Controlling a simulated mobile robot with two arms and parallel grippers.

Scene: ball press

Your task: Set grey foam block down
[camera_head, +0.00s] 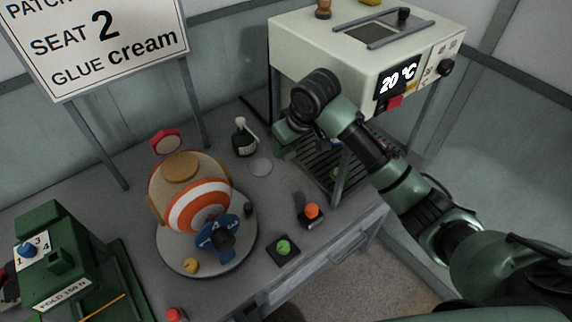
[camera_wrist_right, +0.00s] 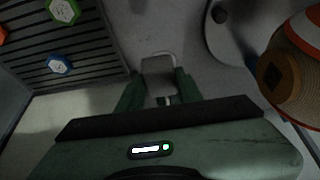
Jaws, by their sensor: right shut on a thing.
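My right gripper (camera_head: 284,143) is over the back of the bench, between the bottle and the machine with the 20 °C display. In the right wrist view its fingers (camera_wrist_right: 158,92) are shut on the grey foam block (camera_wrist_right: 158,74). The block is small, flat-faced and grey, and sits between the fingertips above or at the grey bench top. I cannot tell whether it touches the bench. In the head view the block is not clearly visible. My left gripper is not in view.
The machine (camera_head: 330,50) has a slatted rack (camera_head: 320,170) under it, holding hexagonal pieces (camera_wrist_right: 60,64). The striped ball (camera_head: 190,195) sits on a round base (camera_head: 185,262). A green press (camera_head: 65,262) is at left.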

